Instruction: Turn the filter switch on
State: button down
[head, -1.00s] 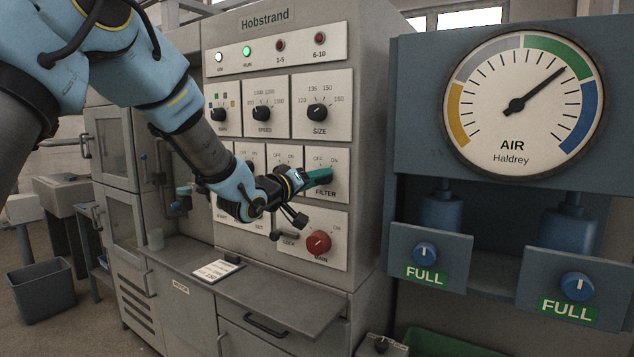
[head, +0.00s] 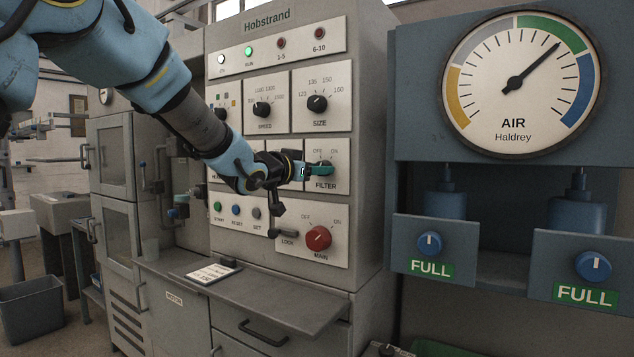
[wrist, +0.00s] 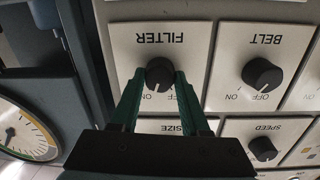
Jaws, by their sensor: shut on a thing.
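The filter switch is a round black knob (wrist: 159,72) on a white plate labelled FILTER (head: 325,185), with OFF and ON marks above it. My gripper (wrist: 161,80) has its two green fingers closed on either side of this knob. In the head view my gripper (head: 318,169) reaches the knob from the left, and its fingers cover most of it. The wrist view shows the plate upside down, with ON at the picture's left and OFF at the right.
The BELT knob (wrist: 262,74) is beside the filter plate. The SIZE knob (head: 317,103) is above it, and the red MAIN knob (head: 318,238) and LOCK lever (head: 287,234) are below. A shelf (head: 270,290) juts out beneath. The air gauge cabinet (head: 410,110) stands at the right.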

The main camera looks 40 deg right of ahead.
jog(key=shift+m+b, duration=0.75)
jog(key=shift+m, duration=0.25)
jog(key=shift+c, duration=1.9)
grip_release()
jog(key=shift+a, duration=0.1)
jog(key=b+v, duration=0.1)
jog(key=v, duration=0.9)
jog(key=shift+s+a+b, duration=0.2)
jog(key=shift+a+b, duration=0.05)
jog(key=shift+b, duration=0.15)
jog(key=shift+w, duration=0.1)
